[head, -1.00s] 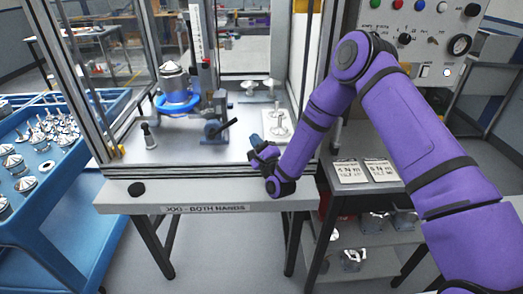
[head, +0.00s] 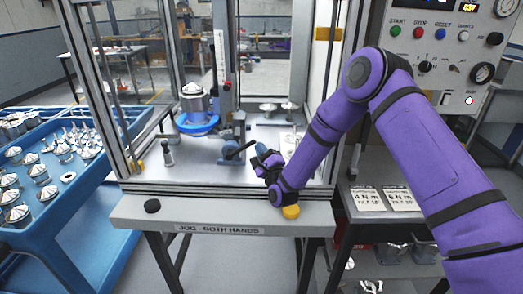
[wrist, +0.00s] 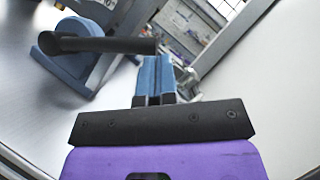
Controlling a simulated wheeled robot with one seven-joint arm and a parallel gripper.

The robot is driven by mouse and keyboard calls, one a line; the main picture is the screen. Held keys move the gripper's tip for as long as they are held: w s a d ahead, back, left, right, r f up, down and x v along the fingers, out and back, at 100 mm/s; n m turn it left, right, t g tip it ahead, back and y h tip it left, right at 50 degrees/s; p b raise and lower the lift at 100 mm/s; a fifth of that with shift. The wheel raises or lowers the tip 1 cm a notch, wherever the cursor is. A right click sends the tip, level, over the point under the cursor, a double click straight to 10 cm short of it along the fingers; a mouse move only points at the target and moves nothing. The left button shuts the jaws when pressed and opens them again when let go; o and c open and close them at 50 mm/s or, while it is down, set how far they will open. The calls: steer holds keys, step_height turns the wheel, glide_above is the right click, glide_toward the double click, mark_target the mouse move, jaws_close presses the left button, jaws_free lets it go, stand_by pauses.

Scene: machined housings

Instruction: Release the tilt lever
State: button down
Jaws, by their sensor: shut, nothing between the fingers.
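The tilt lever (head: 243,149) is a black bar on a blue-grey pivot bracket inside the framed cell. In the wrist view the black lever (wrist: 100,45) runs across the upper left, its free end just above and left of my fingertips. My gripper (head: 262,150) is shut and empty, just right of the lever's end in the head view. In the wrist view the blue fingers of my gripper (wrist: 155,72) are together. A gap shows between them and the lever, but depth is hard to tell. A silver housing (head: 194,103) stands in a blue ring (head: 198,124) left of the lever.
A dark post (head: 168,152) stands at the cell's front left, and pale flanged parts stand at the back right. Cell uprights flank the opening. A black button (head: 152,206) and a yellow button (head: 291,212) sit on the front ledge. A blue parts cart (head: 60,215) is at left.

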steer(key=shift+a+r+n+y, duration=0.15)
steer(key=shift+r+n+y, duration=0.15)
steer(key=shift+r+n, duration=0.15)
steer(key=shift+g, duration=0.3)
steer(key=a+r+n+g, duration=0.5)
steer(key=a+r+n, duration=0.1)
steer(key=a+n, duration=0.2)
steer(key=shift+w+a+r+n, duration=0.2)
steer(key=shift+a+r+n, duration=0.1)
steer(key=shift+n, duration=0.15)
stand_by(0.5)
